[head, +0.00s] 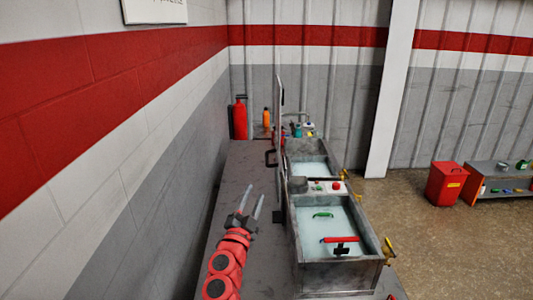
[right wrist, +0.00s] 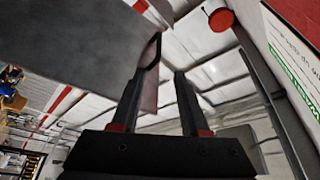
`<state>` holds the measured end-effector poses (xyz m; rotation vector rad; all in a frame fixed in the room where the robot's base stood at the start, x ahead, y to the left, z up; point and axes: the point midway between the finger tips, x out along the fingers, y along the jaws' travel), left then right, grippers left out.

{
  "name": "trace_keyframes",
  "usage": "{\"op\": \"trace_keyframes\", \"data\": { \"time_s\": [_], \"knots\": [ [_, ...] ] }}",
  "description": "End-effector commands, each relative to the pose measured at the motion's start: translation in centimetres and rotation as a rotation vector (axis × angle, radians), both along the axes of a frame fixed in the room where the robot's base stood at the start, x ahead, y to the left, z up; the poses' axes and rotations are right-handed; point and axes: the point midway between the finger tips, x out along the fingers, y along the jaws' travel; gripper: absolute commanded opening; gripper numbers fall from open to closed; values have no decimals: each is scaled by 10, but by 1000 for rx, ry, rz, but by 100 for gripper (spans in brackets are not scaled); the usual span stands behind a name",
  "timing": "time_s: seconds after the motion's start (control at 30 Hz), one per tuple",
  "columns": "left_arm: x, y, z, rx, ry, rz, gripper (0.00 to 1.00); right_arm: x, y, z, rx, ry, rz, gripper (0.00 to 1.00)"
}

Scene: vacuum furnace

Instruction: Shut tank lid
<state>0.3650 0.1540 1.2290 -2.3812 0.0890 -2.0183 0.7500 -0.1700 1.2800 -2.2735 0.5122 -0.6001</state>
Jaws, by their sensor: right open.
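The tank (head: 365,272) is a grey metal basin with pale liquid, right of centre in the head view. Its lid (head: 280,120) stands open and upright along the left side, seen nearly edge-on. A dark handle (head: 270,158) sticks out from the lid's left face. My right gripper (head: 254,203) is open and empty, left of the lid and nearer than the handle. In the right wrist view, the gripper (right wrist: 162,78) points toward the grey lid panel (right wrist: 75,40) and its black handle (right wrist: 153,50); contact cannot be told. My left gripper is not in view.
A second basin (head: 310,168) lies behind the first. A green handle (head: 322,215) and a red-handled tool (head: 340,240) are in the near basin. A red extinguisher (head: 240,120) stands at the back by the left wall. A red bin (head: 446,183) is at the right.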

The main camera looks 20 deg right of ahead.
Motion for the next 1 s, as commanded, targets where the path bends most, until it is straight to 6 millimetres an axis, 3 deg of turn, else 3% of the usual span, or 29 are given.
{"op": "trace_keyframes", "data": {
  "time_s": [0.33, 1.0],
  "knots": [
    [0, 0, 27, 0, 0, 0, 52, 40, -29, 16, -8, 4, -5, 45],
    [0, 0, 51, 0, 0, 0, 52, 102, -64, 32, -11, 5, 1, 45]
  ]
}}
